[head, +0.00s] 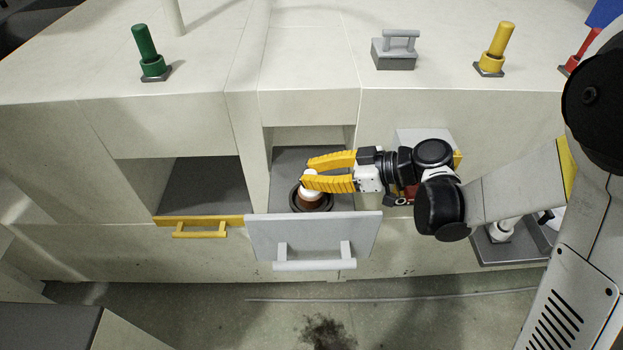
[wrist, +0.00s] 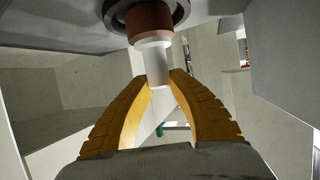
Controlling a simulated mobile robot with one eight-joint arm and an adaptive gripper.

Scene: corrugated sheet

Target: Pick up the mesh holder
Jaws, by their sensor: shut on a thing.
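The mesh holder appears to be the piece with a white top, a brown body and a dark round base (head: 309,201), standing in an open drawer. In the wrist view its white stem (wrist: 157,62) lies between my fingers, with the brown part and dark ring at the top of the picture. My gripper (head: 306,172), with yellow ribbed fingers, reaches in from the right and is shut on the white top. It also shows in the wrist view (wrist: 159,78). The holder's base still looks down inside the drawer; I cannot tell whether it touches the floor.
The drawer's light grey front (head: 313,236) with its handle stands just in front of the holder. A compartment with a yellow handle (head: 201,230) is to the left. On the counter are a green handle (head: 146,44), a grey handled block (head: 396,50) and a yellow handle (head: 498,42).

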